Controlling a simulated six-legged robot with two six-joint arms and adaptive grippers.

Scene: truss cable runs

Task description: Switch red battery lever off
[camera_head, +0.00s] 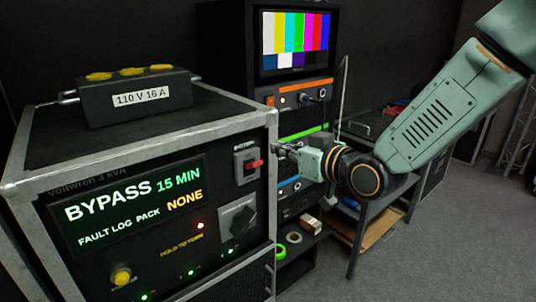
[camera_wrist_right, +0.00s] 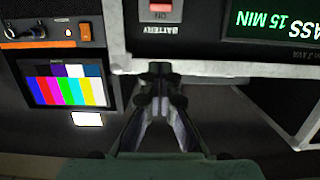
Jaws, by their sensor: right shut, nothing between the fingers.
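The red battery lever (camera_head: 254,164) is on a pale switch plate at the upper right of the power unit's front panel. Its red handle shows as a short, roughly level bar. In the right wrist view the picture is upside down, and the red lever (camera_wrist_right: 160,7) is cut by the top edge above the BATTERY label. My right gripper (camera_head: 281,150) is just right of the lever in the head view, shut and empty. Its fingertips (camera_wrist_right: 160,72) lie close together below the panel edge in the wrist view, apart from the lever. My left gripper is not in view.
The power unit (camera_head: 150,128) has a lit BYPASS display (camera_head: 130,205), a black rotary knob (camera_head: 238,219) and a yellow button (camera_head: 121,275). A black 110 V box (camera_head: 135,97) sits on top. A rack with a colour-bar screen (camera_head: 296,42) stands behind. Grey floor (camera_head: 440,240) is clear at right.

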